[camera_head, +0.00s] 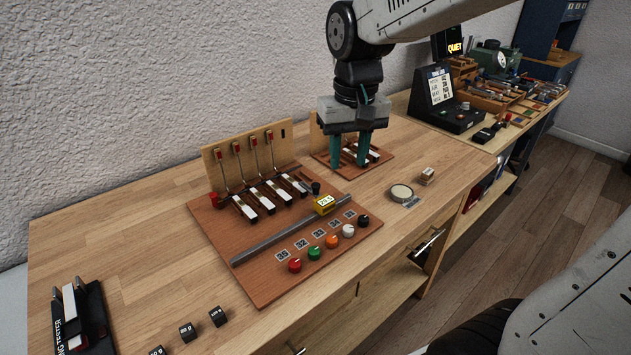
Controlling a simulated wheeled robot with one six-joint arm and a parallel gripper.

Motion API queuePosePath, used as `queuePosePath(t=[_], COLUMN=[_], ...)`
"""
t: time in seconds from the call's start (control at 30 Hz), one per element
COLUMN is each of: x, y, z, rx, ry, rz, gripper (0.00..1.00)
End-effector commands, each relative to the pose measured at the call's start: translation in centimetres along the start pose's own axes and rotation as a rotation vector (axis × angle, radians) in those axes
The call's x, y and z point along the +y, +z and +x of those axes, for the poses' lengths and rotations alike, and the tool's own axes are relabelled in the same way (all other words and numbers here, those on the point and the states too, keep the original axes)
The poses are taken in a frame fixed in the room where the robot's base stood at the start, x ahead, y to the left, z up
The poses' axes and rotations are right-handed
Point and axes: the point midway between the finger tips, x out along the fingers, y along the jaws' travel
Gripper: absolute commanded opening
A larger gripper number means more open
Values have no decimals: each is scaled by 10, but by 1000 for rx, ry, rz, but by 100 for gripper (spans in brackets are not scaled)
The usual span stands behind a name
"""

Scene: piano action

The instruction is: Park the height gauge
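The height gauge is most likely the small yellow block (325,204) with a white number display. It sits at the right, far end of a grey metal rail (280,235) on a reddish-brown board (215,232). My gripper (349,164) points down with two teal fingers spread apart. It is behind and to the right of the yellow block, over a smaller board (378,159) with a second key model. I see nothing held between the fingers. They hide part of that model, and I cannot tell whether the fingertips touch it.
Several key levers with red-topped wires stand behind the rail; coloured knobs (313,253) line the front. A round pale disc (401,193) and a small block (427,175) lie to the right. Black blocks (187,332) lie front left. The left tabletop is largely clear.

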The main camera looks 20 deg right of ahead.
Motion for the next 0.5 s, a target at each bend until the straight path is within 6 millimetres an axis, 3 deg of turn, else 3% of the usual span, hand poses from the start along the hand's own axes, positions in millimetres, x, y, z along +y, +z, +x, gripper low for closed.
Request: queuePosePath(t=[0.1,0.2,0.33,0.5], x=[-11,-19,-25,-27], y=[-48,-77,-101,-111], z=[25,44,62,76], rx=[-25,-35,-42,-47], ry=[3,4,6,6], rz=[23,42,56,65], gripper=[36,36,36,36])
